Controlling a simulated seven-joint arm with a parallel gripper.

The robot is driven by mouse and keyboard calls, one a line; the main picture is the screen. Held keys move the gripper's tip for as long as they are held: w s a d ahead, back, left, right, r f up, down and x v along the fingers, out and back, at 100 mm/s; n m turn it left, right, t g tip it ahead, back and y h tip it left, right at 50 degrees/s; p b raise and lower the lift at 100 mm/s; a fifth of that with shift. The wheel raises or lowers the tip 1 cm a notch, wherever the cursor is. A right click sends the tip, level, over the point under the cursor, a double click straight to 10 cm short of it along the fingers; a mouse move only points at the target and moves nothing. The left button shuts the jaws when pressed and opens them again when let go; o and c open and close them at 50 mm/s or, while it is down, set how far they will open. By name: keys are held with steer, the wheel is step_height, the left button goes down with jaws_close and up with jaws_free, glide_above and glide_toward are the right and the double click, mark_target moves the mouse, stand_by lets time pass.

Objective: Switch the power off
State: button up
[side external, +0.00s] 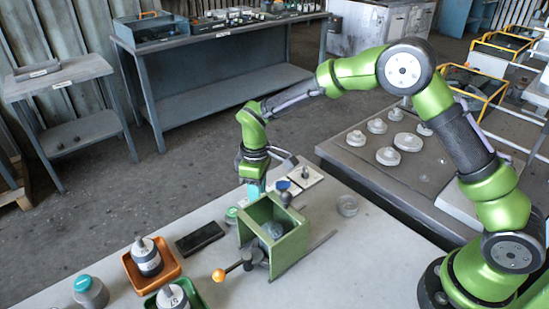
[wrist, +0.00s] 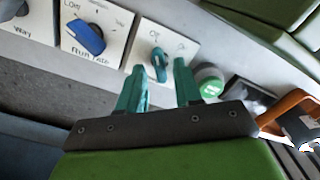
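My gripper (wrist: 160,72) has two teal fingers spread apart with nothing held between them. In the wrist view a teal switch knob (wrist: 158,62) on a white plate (wrist: 148,38) appears in the gap between the fingertips. I cannot tell whether the fingers are at its depth or touching it. The plate's two small labels are hard to read; the knob stands roughly upright in the picture. In the side external view my gripper (side external: 252,188) points down behind the green housing (side external: 290,248); the teal knob is not clear there.
Left of the power plate, a blue knob (wrist: 85,37) sits on a "Run Rate" plate (wrist: 110,49), with a dark knob (wrist: 10,8) beyond. A green-lidded jar (wrist: 209,82) is close right of the fingers. An orange tray (side external: 165,270) stands on the table.

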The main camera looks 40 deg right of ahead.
steer(key=shift+r, duration=2.2)
steer(key=shift+r, duration=0.1)
steer(key=s+d+r+m+t+y, duration=0.1)
steer(key=s+d+r+m+t, duration=0.15)
steer(key=s+r, duration=0.35)
steer(key=s+d+r+m+t, duration=0.1)
steer(key=s+d+r+m, duration=0.2)
steer(key=r, duration=0.5)
steer(key=s+d+r+m+t, duration=0.1)
steer(key=s+d+m+t, duration=0.1)
steer(key=s, duration=0.5)
steer(key=s+d+r+m+t+y, duration=0.1)
steer(key=s+d+m, duration=0.2)
steer(key=s, duration=0.5)
steer(key=shift+r+t, duration=0.35)
steer(key=shift+d+m, duration=0.1)
steer(key=shift+m, duration=0.15)
